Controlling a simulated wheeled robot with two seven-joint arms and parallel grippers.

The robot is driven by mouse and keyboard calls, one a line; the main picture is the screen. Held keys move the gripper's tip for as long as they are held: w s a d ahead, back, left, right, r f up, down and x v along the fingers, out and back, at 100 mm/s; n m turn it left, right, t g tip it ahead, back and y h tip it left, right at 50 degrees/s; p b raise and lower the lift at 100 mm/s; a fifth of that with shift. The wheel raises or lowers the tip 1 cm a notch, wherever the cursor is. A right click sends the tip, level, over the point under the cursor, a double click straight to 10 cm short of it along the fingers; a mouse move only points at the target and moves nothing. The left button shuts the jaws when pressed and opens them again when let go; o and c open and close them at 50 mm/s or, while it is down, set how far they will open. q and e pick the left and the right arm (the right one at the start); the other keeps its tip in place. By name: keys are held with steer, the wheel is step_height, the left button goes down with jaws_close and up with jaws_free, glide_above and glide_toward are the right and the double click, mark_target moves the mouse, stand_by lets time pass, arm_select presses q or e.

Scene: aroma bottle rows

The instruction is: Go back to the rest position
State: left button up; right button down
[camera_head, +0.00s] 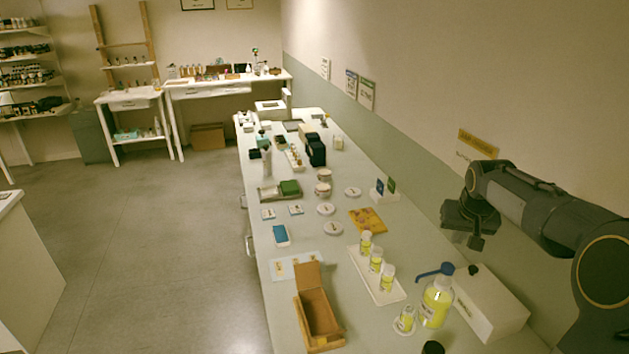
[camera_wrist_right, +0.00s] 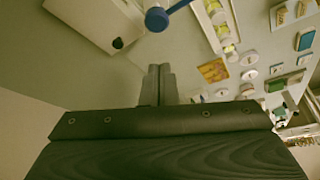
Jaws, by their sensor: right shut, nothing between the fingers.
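My right gripper (camera_head: 477,241) hangs at the right, above the counter and near the wall. In the right wrist view its two fingers (camera_wrist_right: 158,84) are together with nothing between them. Several small bottles with yellow contents stand in a row on a white tray (camera_head: 367,285), such as the front one (camera_head: 387,279). Another small bottle (camera_head: 406,318) stands on a round white coaster nearer the front. A large yellow bottle with a blue pump (camera_head: 436,303) stands beside it, below and left of my right gripper in the picture. My left gripper is not in view.
A white box (camera_head: 487,306) lies by the wall side, with a black round thing near its far end. An open wooden box (camera_head: 320,319) is at the front left of the counter. Round white discs (camera_head: 333,228) and a blue-screened device (camera_head: 281,235) lie farther back. The floor to the left is clear.

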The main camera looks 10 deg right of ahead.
steer(key=s+a+f+n+y+b, duration=0.1)
steer(key=s+a+f+y, duration=0.1)
steer(key=s+a, duration=0.9)
steer(key=s+a+f+n+t+y+b, duration=0.1)
steer(key=s+a+f+n+y+b, duration=0.1)
steer(key=s+a, duration=1)
steer(key=s+f+y, duration=0.1)
steer(key=s+f, duration=0.1)
steer(key=s, duration=0.3)
steer(key=shift+y, duration=0.3)
stand_by(0.3)
